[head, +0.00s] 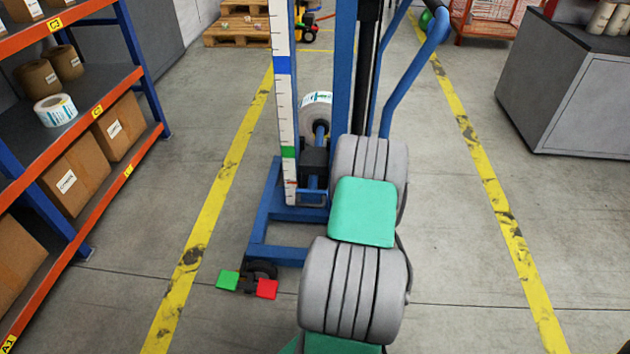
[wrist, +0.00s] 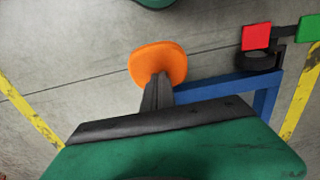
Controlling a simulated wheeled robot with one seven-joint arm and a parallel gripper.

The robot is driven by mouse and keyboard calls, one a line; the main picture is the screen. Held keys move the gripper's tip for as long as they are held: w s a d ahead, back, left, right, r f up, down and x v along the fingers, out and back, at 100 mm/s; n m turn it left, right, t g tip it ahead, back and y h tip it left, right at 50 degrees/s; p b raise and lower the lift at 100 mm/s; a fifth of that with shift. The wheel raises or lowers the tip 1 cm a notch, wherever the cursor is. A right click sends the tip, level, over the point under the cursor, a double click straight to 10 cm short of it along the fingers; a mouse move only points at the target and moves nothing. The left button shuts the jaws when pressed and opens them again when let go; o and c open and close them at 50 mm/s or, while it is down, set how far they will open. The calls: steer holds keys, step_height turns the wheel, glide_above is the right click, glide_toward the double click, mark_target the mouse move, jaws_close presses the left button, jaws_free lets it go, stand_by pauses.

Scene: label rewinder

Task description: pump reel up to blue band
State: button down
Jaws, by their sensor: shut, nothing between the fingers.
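The blue lift stand (head: 343,70) carries a white upright scale (head: 281,110) with a blue band (head: 283,65) high up and a green band (head: 288,152) low down. The white label reel (head: 316,103) sits on the stand's spindle and appears between the two bands in the head view, below the blue one. In the wrist view, my gripper (wrist: 158,84) is shut, its dark fingers together. An orange rounded pad (wrist: 158,61) shows right at the fingertips; I cannot tell whether they touch. My arm hides the gripper and pad in the head view.
A green pedal (head: 228,280) and red pedal (head: 266,289) sit low at the stand's front left. A shelf with boxes (head: 75,180) is at left. A grey cabinet (head: 570,100) is at right. Floor between the yellow lines is clear beside the stand.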

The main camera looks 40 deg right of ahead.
step_height(320, 180, down, 15)
steer(key=b, duration=1)
step_height(320, 180, up, 17)
steer(key=p, duration=1.4)
steer(key=shift+s+a, duration=0.1)
steer(key=shift+a, duration=0.05)
step_height(320, 180, down, 17)
steer(key=b, duration=1.3)
step_height(320, 180, up, 17)
steer(key=p, duration=1.4)
step_height(320, 180, down, 17)
steer(key=b, duration=1.3)
step_height(320, 180, up, 17)
steer(key=p, duration=1.3)
steer(key=shift+p, duration=0.35)
step_height(320, 180, down, 17)
steer(key=b, duration=1.4)
step_height(320, 180, up, 17)
steer(key=p, duration=1.4)
steer(key=shift+f, duration=0.3)
